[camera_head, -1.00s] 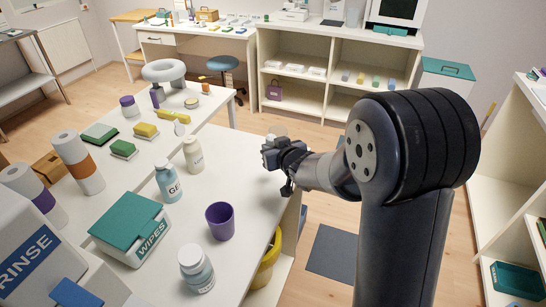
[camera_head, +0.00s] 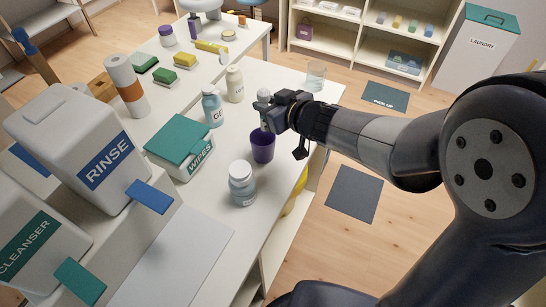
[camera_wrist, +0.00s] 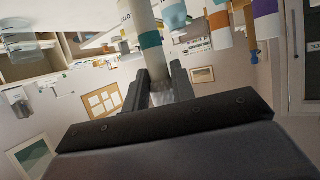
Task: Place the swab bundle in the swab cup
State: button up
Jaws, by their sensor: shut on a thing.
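The swab bundle (camera_head: 264,97) is a slim pale bundle with a teal band. It is held upright in my gripper (camera_head: 270,112), and its lower end is right at the mouth of the purple cup (camera_head: 263,150). I cannot tell whether that end is inside the rim or just above it. The cup stands upright on the white table near its right edge. In the wrist view, the jaws of my gripper (camera_wrist: 160,80) are shut on the bundle (camera_wrist: 143,18), with the teal band showing between pale parts.
A white-capped jar (camera_head: 242,183) stands close in front of the cup. A GEL bottle (camera_head: 212,106), a cream bottle (camera_head: 235,84) and a WIPES box (camera_head: 183,148) stand to the left. A clear cup (camera_head: 316,76) stands behind at the table edge.

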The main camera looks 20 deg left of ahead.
jog(key=shift+s+a+f+b, duration=0.15)
jog(key=shift+f+b, duration=0.5)
jog(key=shift+f, duration=1.05)
jog(key=shift+s+d+f+b, duration=0.15)
jog(key=shift+f+b, duration=0.45)
jog(key=shift+f, duration=1.05)
jog(key=shift+s+a+f+b, duration=0.15)
jog(key=shift+f+b, duration=0.5)
jog(key=shift+f, duration=1.05)
jog(key=shift+f, duration=0.2)
jog(key=o, duration=0.7)
jog(key=shift+r, duration=0.1)
jog(key=shift+r, duration=0.2)
jog(key=p+v, duration=0.1)
jog(key=v, duration=1.1)
jog(key=shift+p, duration=0.3)
